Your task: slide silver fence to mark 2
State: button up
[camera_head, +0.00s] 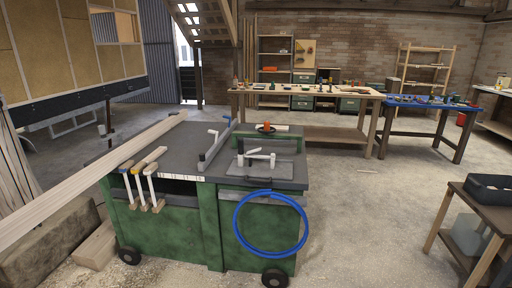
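A long silver bar, which looks like the fence (216,146), lies across the dark top of a green wheeled workbench (180,137). Its near end has an upright dark knob at the bench's front edge, and its far end is near a blue part. A pale strip with small marks (183,177) runs along the front edge, left of the fence's near end. The numbers on it are too small to read, so I cannot tell which is mark 2. My gripper is not in view.
Long boards (90,178) extend past the bench's left side. A grey vise-like tool (256,158) sits right of the fence. Open floor (355,215) lies to the right.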

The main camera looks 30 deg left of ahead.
aim_at(205, 159)
jog(key=i+j+u, duration=0.1)
jog(key=i+u, duration=0.15)
jog(key=i, duration=0.25)
jog(key=i+u, duration=0.25)
jog(key=i, duration=0.25)
jog(key=i+l+u, duration=0.15)
jog(key=i+u, duration=0.15)
jog(key=i, duration=0.15)
jog(key=i+l+u, duration=0.25)
jog(key=i, duration=0.25)
jog(key=i+u, duration=0.65)
jog(key=i+l+u, duration=0.35)
jog(key=i+j, duration=0.1)
